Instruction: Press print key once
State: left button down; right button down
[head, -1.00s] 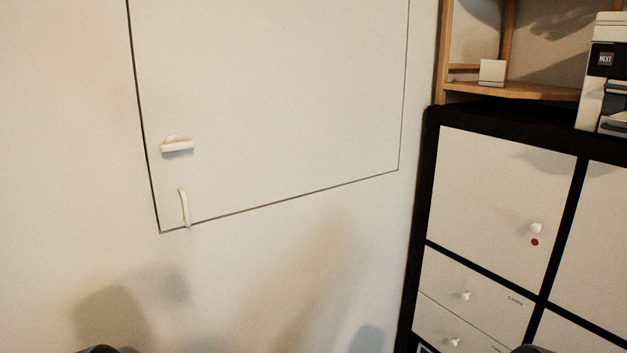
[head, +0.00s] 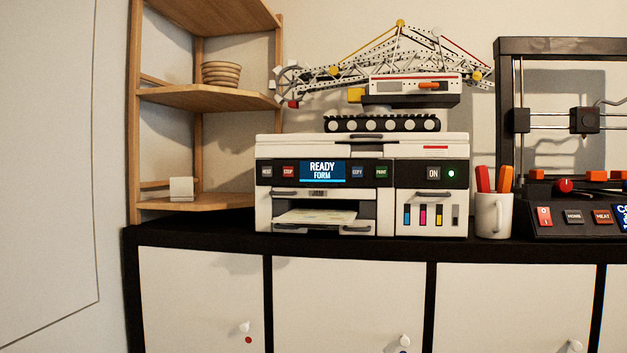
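The white and black printer (head: 330,215) stands on top of the black-framed cabinet in the head view. Its screen (head: 322,172) reads "READY FORM". Left of the screen are a grey key and a red STOP key (head: 288,172). An ON key (head: 433,173) sits beside a lit green light. A sheet of paper (head: 315,217) lies in the output tray. Neither of my grippers shows in the head view.
A toy crane (head: 410,85) stands on the printer. A mug (head: 493,214) with red and orange items stands just right of it, then a 3D-printer-like machine (head: 575,218). A wooden corner shelf (head: 205,97) stands left. The cabinet's front edge (head: 350,246) is clear.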

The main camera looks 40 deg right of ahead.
aim_at(381, 171)
jog(key=z, duration=1.6)
